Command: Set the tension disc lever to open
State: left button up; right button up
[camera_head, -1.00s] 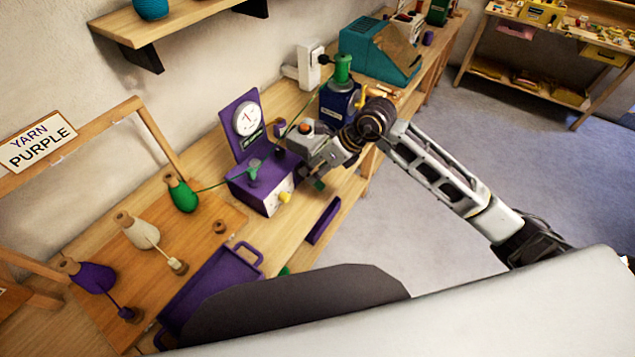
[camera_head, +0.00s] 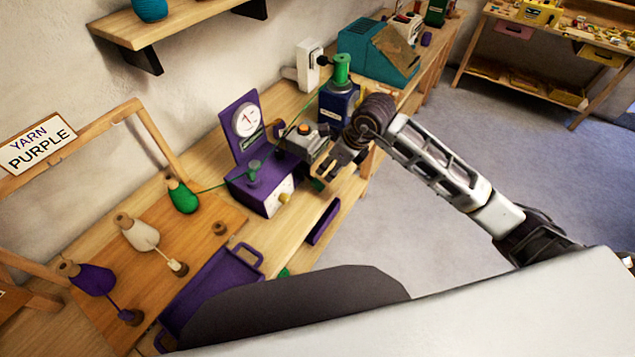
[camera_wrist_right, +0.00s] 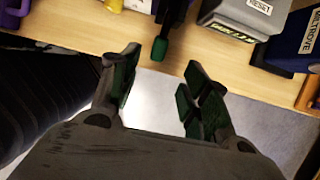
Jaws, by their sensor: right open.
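The purple tension unit (camera_head: 262,190) stands on the bench with an upright dial plate (camera_head: 243,122), a green-topped post and a white front panel with a yellow knob (camera_head: 284,198). In the right wrist view, a dark lever with a green tip (camera_wrist_right: 160,48) sticks out over the bench edge, in front of the open jaws and apart from them. I cannot make this lever out in the head view. My right gripper (camera_head: 328,172) is open and empty, just right of the purple unit; its fingers also show in the wrist view (camera_wrist_right: 161,72). My left gripper is not in view.
A grey counter box with a reset label (camera_wrist_right: 245,15) stands right of the lever, with a blue winder (camera_head: 338,104) beyond it. A purple tray (camera_head: 215,285) and spools on a wooden board (camera_head: 205,225) lie left. Open floor lies below the bench edge.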

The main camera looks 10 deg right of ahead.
aim_at(318, 183)
jog(key=shift+p+x, duration=0.65)
jog(key=shift+x, duration=5.7)
grip_shut()
